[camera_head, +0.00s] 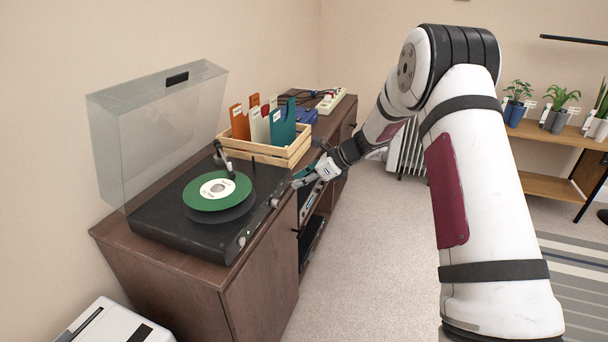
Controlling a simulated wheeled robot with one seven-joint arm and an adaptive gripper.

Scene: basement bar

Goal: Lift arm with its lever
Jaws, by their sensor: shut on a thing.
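A black turntable (165,224) sits on a wooden cabinet with its clear lid (160,130) raised. A green record (200,201) with a white label lies on its platter. The dark tonearm (222,158) reaches over the record's far side; I cannot tell if its tip touches the record. My gripper (297,183) is at the turntable's right edge, near the front knobs (275,202).
A wooden crate (296,148) with colored record sleeves stands right behind the turntable, close to my gripper. A power strip (330,101) lies farther back on the cabinet (262,275). The floor (370,250) in front is clear.

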